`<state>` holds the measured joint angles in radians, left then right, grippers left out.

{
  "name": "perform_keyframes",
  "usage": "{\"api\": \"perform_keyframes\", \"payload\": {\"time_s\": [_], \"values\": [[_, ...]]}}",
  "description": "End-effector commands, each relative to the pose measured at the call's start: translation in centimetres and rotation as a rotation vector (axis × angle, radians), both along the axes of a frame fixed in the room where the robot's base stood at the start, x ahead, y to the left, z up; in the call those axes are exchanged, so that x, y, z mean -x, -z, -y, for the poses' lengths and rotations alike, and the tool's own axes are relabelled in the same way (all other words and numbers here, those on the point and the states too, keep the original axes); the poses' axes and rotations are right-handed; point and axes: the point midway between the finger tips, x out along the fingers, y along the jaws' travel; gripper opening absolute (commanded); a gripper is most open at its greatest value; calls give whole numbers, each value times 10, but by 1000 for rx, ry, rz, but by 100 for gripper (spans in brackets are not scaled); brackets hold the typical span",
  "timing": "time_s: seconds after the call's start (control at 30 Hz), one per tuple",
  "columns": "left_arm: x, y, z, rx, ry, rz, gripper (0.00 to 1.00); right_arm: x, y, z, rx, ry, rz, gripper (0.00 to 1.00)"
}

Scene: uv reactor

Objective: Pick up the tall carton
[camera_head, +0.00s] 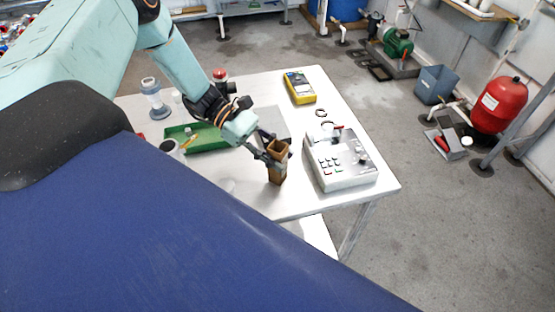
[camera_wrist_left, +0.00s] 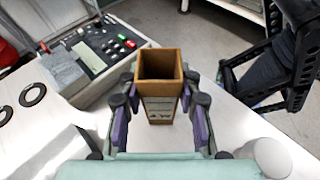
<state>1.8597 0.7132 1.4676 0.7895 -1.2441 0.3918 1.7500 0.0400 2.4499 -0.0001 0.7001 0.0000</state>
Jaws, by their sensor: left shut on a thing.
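The tall carton (camera_head: 278,168) is a brown, open-topped box standing upright near the front edge of the white table (camera_head: 240,203). In the left wrist view the carton (camera_wrist_left: 160,100) shows its open top and a printed label on the side facing the camera. My left gripper (camera_head: 272,150) reaches in from the left and is shut on the carton, a finger on each side in the left wrist view (camera_wrist_left: 160,108). The carton's base is close to the tabletop; I cannot tell whether it touches. My right gripper is not clearly in the head view.
A grey-white instrument with buttons (camera_head: 342,172) stands just right of the carton. A yellow meter (camera_head: 299,87) and black rings (camera_head: 321,113) lie further back. A green tray (camera_head: 207,138) is to the left. A white rounded object (camera_wrist_left: 272,157) sits near the carton.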

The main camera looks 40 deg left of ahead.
Motion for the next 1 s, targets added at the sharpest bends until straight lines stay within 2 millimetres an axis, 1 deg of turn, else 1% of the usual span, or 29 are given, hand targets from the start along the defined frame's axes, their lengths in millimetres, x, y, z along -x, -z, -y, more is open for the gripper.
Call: {"api": "perform_keyframes", "payload": {"time_s": [0.17,0.27,0.5,0.7,0.83,1.0], "values": [[0,-8,-1,0,-2,1,3,0,-2,0,0,0,0,39],[0,-20,0,1,-1,1,3,0,-4,0,0,0,0,39],[-1,-62,0,3,-1,5,3,0,-14,0,0,0,0,39],[0,-89,0,1,0,3,3,0,-20,0,0,0,0,39],[0,-98,0,1,-1,1,3,0,-21,0,0,0,0,39],[1,-100,0,0,1,-1,3,0,-22,0,0,0,0,39]]}}
